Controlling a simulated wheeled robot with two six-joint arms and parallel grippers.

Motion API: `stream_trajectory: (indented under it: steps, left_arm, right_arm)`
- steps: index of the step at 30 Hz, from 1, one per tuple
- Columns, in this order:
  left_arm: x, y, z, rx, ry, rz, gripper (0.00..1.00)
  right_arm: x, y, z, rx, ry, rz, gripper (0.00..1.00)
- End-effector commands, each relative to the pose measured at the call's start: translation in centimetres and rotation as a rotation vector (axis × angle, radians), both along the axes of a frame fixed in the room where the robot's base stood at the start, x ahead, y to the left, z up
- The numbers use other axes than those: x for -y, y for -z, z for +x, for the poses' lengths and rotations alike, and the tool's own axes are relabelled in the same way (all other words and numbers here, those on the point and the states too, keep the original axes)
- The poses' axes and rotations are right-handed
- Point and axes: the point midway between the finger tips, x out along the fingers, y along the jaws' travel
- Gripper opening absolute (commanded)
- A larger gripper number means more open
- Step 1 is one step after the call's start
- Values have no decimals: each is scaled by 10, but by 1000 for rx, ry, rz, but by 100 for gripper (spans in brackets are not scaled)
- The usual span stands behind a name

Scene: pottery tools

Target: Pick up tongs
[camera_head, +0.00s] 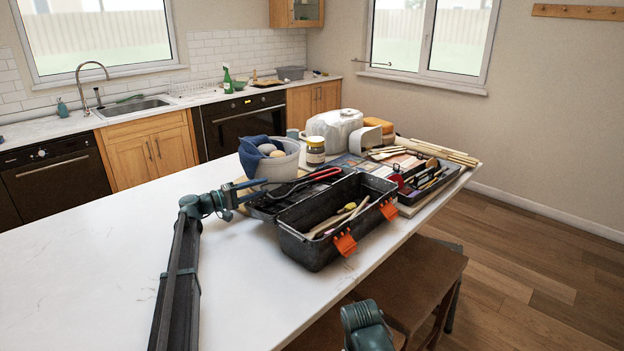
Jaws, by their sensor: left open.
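The tongs (322,174) appear to be the long tool with a red loop handle, lying across the open lid tray of the black toolbox (312,248). Their dark end points left, toward my left gripper (262,188). My left gripper is open and empty at the left edge of the lid tray, just in front of the grey bucket (284,165). Its fingers are small in the view, and I cannot tell whether they touch the tray. Only a teal part of my right arm shows at the bottom edge; its gripper is out of view.
The toolbox has orange latches and several wooden tools inside. The white table (110,250) is clear on the left. A wooden stool (420,280) stands in front.

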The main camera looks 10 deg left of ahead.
Motion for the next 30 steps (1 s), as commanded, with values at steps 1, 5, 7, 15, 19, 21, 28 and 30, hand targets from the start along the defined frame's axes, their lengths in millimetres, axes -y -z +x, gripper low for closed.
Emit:
stream_trajectory:
  steps: [1,5,7,15,19,21,28,30]
  left_arm:
    - [8,-3,5,0,3,0,44]
    - [21,-2,16,0,1,0,44]
    - [24,-2,17,0,1,0,44]
    - [24,-2,17,0,1,0,28]
    - [24,-2,17,0,1,0,4]
    - [24,-2,17,0,1,0,0]
    - [24,-2,17,1,2,1,0]
    - [24,-2,17,1,2,1,0]
  right_arm:
    - [0,-3,0,0,0,0,50]
    - [0,-2,0,0,0,0,50]
    - [0,-2,0,0,0,0,50]
    - [0,-2,0,0,0,0,50]
    - [0,-2,0,0,0,0,50]
    - [0,-2,0,0,0,0,50]
    - [0,-2,0,0,0,0,50]
    - [0,-2,0,0,0,0,50]
